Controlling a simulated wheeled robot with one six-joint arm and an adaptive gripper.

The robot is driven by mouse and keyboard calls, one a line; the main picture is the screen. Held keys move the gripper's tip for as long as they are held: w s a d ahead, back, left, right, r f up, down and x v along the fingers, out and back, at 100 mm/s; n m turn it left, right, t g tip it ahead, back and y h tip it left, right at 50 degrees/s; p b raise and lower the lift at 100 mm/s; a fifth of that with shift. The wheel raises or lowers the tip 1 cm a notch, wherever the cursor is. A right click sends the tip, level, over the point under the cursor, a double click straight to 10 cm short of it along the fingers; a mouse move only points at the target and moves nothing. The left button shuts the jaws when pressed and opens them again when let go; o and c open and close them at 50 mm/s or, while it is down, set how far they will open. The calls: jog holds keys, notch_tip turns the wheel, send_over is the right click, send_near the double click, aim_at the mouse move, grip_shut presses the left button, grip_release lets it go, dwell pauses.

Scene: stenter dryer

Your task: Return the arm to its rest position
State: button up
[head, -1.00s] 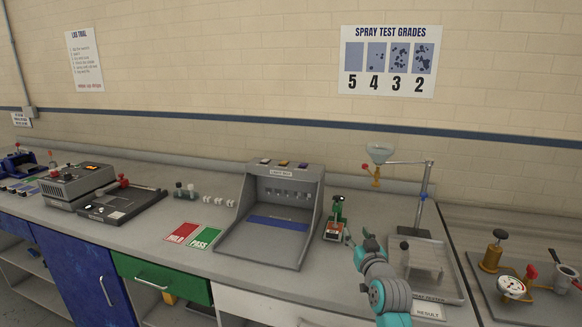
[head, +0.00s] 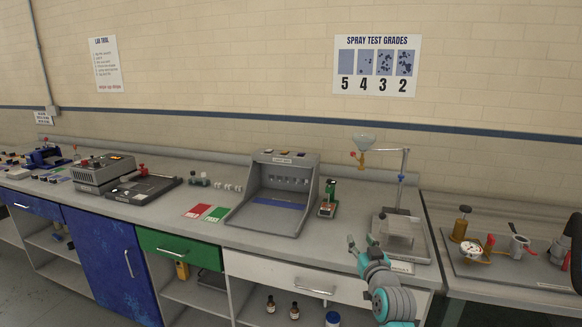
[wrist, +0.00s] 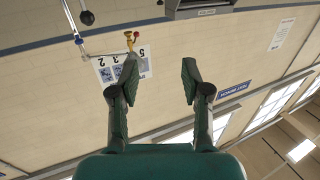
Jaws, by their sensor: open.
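My gripper (head: 361,243) is at the lower right of the head view, at the end of my teal and grey arm. It appears in front of the bench's front edge, left of the spray tester (head: 400,232). In the wrist view my gripper (wrist: 158,82) has its two dark green fingers spread wide apart with nothing between them. The wrist view looks toward the wall and ceiling, with the spray test grades poster (wrist: 121,64) upside down behind the fingers.
A grey light box (head: 275,195) and a small green device (head: 327,198) stand on the bench. Red (head: 198,210) and green (head: 216,214) cards lie left of the box. A gauge tray (head: 500,262) is at right. White (head: 300,281) and green (head: 180,249) drawers are below.

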jog(key=s+f, duration=1.4)
jog(key=f, duration=0.2)
jog(key=s+f+m+g+h, duration=0.1)
jog(key=s+f, duration=0.3)
jog(key=s, duration=0.5)
jog(key=s+f+g, duration=0.1)
jog(key=s+f, duration=0.3)
jog(key=s, duration=0.6)
jog(key=s+a, duration=0.1)
jog(key=s, duration=1.7)
jog(key=s+r, duration=0.4)
jog(key=s, duration=0.4)
jog(key=s+r+g, duration=0.1)
jog(key=s+r, duration=0.3)
jog(key=s, duration=0.4)
jog(key=shift+s+a+r, duration=0.15)
jog(key=shift+s+r, duration=0.1)
